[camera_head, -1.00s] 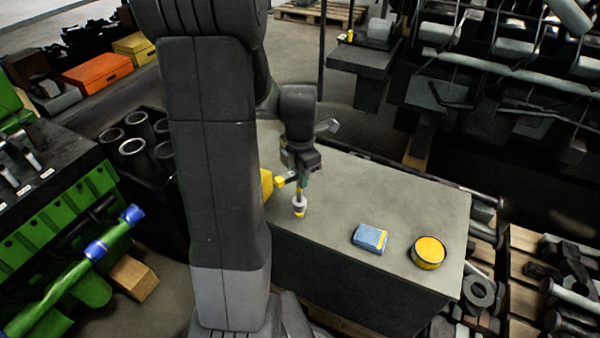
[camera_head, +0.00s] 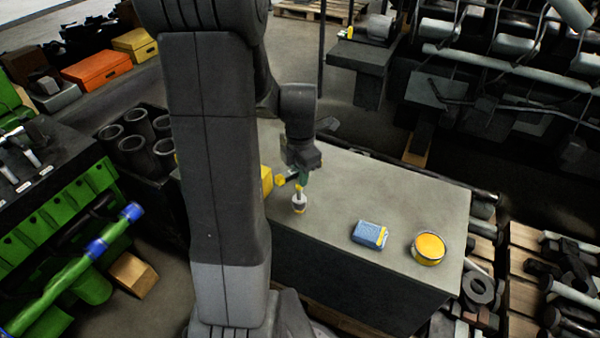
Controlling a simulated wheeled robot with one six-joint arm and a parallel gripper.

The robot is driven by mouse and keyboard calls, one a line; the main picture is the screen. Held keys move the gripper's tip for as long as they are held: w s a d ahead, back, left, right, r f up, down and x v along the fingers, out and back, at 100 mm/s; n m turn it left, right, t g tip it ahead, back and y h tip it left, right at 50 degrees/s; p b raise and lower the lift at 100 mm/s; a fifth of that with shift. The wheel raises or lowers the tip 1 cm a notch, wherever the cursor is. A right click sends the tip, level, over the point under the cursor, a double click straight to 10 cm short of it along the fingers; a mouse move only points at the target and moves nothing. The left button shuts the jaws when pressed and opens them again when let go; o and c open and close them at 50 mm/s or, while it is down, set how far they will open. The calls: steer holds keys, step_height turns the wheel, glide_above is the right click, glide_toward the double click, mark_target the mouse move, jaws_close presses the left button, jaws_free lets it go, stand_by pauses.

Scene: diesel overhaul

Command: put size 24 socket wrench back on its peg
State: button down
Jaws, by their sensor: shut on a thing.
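My gripper (camera_head: 298,174) hangs over the left part of a grey bench top, small and partly hidden by its own wrist. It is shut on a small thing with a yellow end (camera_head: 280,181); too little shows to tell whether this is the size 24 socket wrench. Just below it a small white and yellow container (camera_head: 299,203) stands upright on the bench; I cannot tell if they touch. At the left edge a black rack top (camera_head: 58,148) carries several light metal tools above small white labels. No size number can be read, and I cannot pick out the wrench's peg.
A blue box (camera_head: 369,235) and a round yellow tin (camera_head: 428,248) lie on the bench (camera_head: 400,195). Dark tubes (camera_head: 137,122) stand left of my arm. A green bar with blue bands (camera_head: 97,248) slants at lower left.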

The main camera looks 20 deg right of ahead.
steer(key=shift+f+b, duration=0.7)
steer(key=shift+f, duration=0.4)
steer(key=c, duration=0.7)
jaws_free()
step_height(320, 180, up, 9)
steer(key=p, duration=0.7)
steer(key=shift+r, duration=0.1)
steer(key=shift+f, duration=0.2)
step_height(320, 180, down, 9)
steer(key=b, duration=0.7)
steer(key=shift+r, duration=0.25)
